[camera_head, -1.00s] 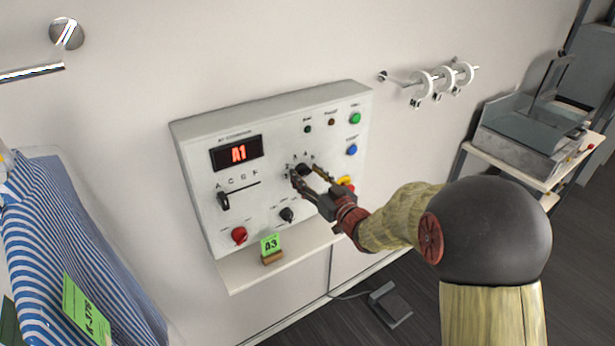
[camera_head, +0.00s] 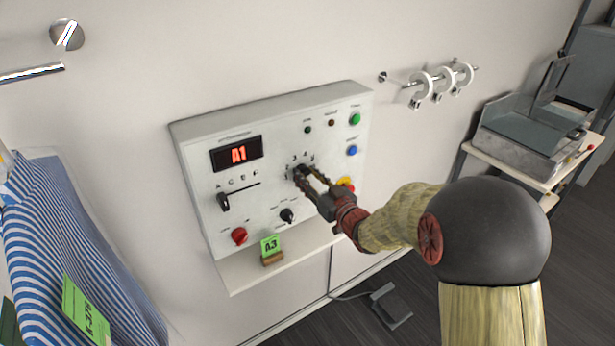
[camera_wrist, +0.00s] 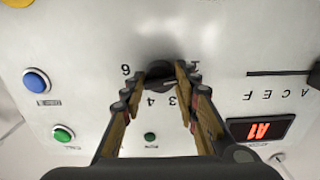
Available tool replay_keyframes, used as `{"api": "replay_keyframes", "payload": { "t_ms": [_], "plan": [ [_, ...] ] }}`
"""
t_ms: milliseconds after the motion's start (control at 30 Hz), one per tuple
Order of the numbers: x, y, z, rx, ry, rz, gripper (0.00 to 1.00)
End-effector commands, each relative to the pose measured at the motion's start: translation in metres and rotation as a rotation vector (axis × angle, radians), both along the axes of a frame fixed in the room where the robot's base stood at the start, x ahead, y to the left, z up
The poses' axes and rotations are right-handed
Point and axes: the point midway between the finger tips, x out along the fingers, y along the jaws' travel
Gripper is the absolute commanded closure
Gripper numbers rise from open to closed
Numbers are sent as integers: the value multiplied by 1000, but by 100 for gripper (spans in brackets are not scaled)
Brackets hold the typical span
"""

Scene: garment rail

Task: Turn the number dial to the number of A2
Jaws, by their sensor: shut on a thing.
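The number dial (camera_wrist: 160,76) is a black knob on the white control panel (camera_head: 215,165), with printed numbers around it. In the wrist view its light pointer mark lies near the 3 and 4 side, but its exact setting is hard to tell. My gripper (camera_head: 308,176) is at the dial, with one finger on each side of the knob, shut on it; the fingers also show in the wrist view (camera_wrist: 157,85). The red display (camera_head: 238,153) reads A1, and it also shows in the wrist view (camera_wrist: 262,130). The letter slider (camera_head: 223,202) sits at the A end.
A red knob (camera_head: 239,236) and a black knob (camera_head: 287,215) sit below. A green A3 card (camera_head: 270,245) stands on the shelf.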

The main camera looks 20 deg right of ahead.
Motion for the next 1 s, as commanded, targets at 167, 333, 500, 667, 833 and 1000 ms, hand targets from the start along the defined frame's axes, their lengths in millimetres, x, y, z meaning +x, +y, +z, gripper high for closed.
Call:
{"api": "replay_keyframes", "payload": {
  "t_ms": [167, 333, 500, 667, 833, 1000],
  "plan": [
    [0, 0, 0, 4, 1, 1, 95],
    [0, 0, 0, 42, 15, 1, 95],
    [0, 0, 0, 130, 44, 1, 95],
    [0, 0, 1, 247, 81, 1, 95],
    [0, 0, 1, 378, 124, 1, 95],
    [0, 0, 1, 493, 161, 0, 95]
  ]
}}
